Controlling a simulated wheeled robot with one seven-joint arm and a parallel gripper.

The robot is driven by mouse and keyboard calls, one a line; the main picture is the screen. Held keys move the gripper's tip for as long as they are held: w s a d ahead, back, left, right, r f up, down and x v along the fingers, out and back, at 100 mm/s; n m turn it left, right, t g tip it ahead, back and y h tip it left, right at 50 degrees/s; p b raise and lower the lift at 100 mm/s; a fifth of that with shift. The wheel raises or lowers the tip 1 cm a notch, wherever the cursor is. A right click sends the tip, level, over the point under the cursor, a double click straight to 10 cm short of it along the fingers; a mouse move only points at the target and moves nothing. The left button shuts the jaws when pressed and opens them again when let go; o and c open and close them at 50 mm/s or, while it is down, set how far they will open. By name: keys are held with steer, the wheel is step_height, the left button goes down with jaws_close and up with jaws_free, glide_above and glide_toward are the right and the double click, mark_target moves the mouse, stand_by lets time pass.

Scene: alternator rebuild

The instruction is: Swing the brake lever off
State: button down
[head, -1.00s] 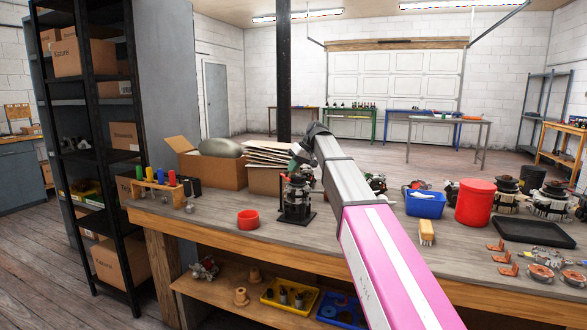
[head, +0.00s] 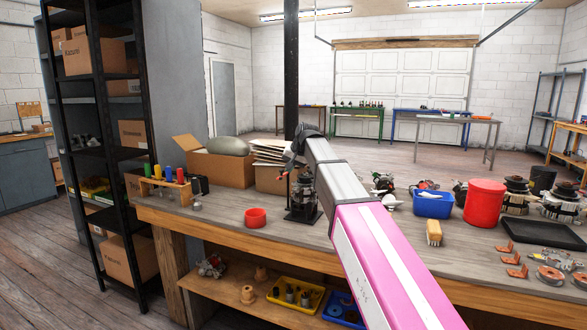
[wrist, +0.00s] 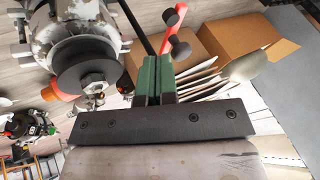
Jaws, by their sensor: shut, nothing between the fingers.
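An alternator on a black stand (head: 303,213) sits on the workbench in the head view, partly behind my arm. In the wrist view its grey metal housing (wrist: 85,30) and black pulley (wrist: 86,72) fill the upper left. A flat orange-red bar (wrist: 225,66) with black knobs (wrist: 180,50) shows at upper right; it looks like the brake lever, but I cannot tell where it joins the stand. My gripper (wrist: 157,62) has its green fingers shut and empty, between the pulley and the knobs. I cannot tell whether it touches the bar. In the head view the fingers are hidden.
A red bowl (head: 256,218) stands left of the stand. Open cardboard boxes (head: 226,171) and a rack of coloured-handled tools (head: 166,185) are behind and left. A blue bin (head: 433,204) and red canister (head: 485,203) stand right. The bench front by the bowl is clear.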

steer(key=shift+a, duration=0.35)
steer(key=shift+a, duration=0.15)
stand_by(0.5)
steer(key=d, duration=0.1)
steer(key=s+d+r, duration=0.1)
steer(key=d, duration=0.2)
steer(key=shift+s+d+r, duration=0.15)
steer(key=shift+d+r, duration=0.1)
steer(key=v, duration=0.9)
steer(key=shift+s+a, duration=0.15)
steer(key=shift+a, duration=0.2)
